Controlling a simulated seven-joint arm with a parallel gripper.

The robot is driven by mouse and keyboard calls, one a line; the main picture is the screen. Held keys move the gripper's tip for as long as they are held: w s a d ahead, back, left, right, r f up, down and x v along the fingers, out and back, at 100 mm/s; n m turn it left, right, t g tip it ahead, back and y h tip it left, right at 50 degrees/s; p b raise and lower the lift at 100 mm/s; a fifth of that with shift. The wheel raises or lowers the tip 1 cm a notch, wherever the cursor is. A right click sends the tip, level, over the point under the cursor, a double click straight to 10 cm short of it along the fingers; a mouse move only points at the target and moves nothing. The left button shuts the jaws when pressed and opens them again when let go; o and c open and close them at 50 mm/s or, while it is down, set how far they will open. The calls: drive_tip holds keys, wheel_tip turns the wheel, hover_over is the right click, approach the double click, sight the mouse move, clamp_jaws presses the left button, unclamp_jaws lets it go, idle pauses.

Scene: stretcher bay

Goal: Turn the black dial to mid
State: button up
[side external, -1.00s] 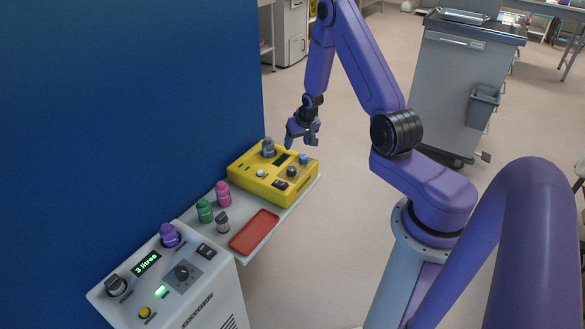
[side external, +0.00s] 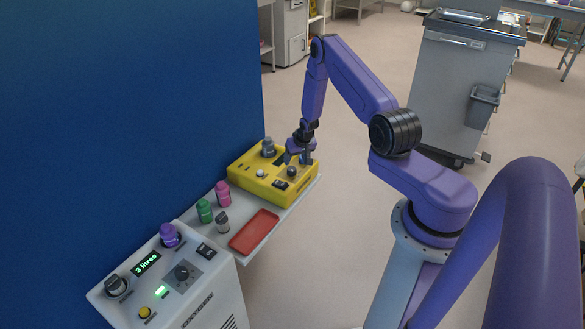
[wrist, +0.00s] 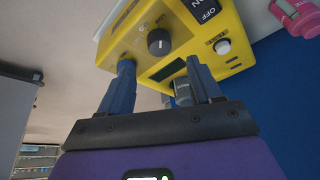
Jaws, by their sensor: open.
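The black dial (side external: 291,171) is a round knob on top of the yellow box (side external: 249,183). In the wrist view the dial (wrist: 157,42) shows a small white pointer mark; the small print around it is too blurred to read. My gripper (side external: 299,159) is over the right part of the yellow box, close behind the dial. In the wrist view my gripper (wrist: 160,68) has its two fingers spread apart with nothing held between them. The dial lies beyond the fingertips, apart from them.
A grey knob (side external: 268,148), white button (side external: 261,173) and rocker switch (side external: 281,185) share the box. Pink (side external: 222,193), green (side external: 205,211) and grey-white bottles and a red tray (side external: 254,231) stand nearby. An oxygen unit (side external: 215,287) is in front, a blue wall (side external: 120,110) at left.

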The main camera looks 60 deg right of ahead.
sight(291, 169)
drive_tip(key=shift+x, duration=3.75)
drive_tip(key=c, duration=1)
drive_tip(key=shift+c, duration=0.2)
drive_tip(key=shift+n+y, duration=0.4)
drive_tip(key=shift+n, duration=0.4)
drive_tip(key=shift+n+t+y, duration=0.3)
drive_tip(key=shift+n+y, duration=0.2)
drive_tip(key=shift+n, duration=0.8)
drive_tip(key=shift+d+n+y, duration=0.15)
drive_tip(key=shift+n+y, duration=0.55)
drive_tip(key=shift+n, duration=1.7)
